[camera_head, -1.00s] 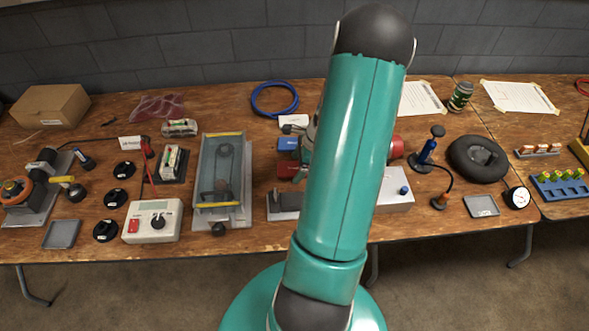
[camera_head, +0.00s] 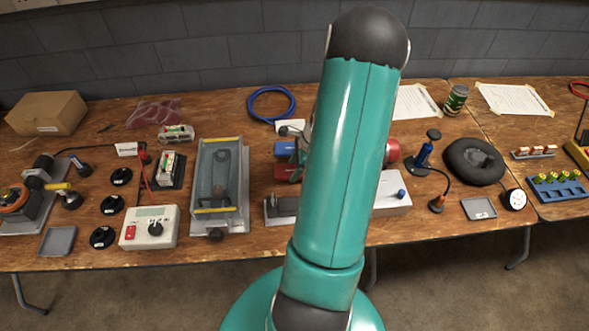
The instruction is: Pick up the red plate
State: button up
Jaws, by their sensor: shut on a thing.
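A red piece (camera_head: 287,171), which may be the red plate, shows in the head view just left of my arm. A blue block (camera_head: 285,149) is right behind it. The right part of the red piece is hidden behind my teal arm, so I cannot tell its full shape or what it touches. A rounded red part (camera_head: 392,151) shows on the arm's other side. My gripper is hidden behind my arm, and its fingers cannot be made out.
A long clear-covered tray (camera_head: 240,222) stands left of the red piece, with a white meter box (camera_head: 149,227) beyond it. A grey box (camera_head: 390,193) and a blue hand pump (camera_head: 424,155) stand to the right. A blue cable coil (camera_head: 271,104) lies behind.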

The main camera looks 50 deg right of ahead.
jog(key=s+a+r, duration=0.9)
jog(key=a+r, duration=0.1)
jog(key=r, duration=0.1)
jog(key=shift+s+a+r, duration=0.2)
jog(key=shift+a+r, duration=0.05)
jog(key=shift+r, duration=0.1)
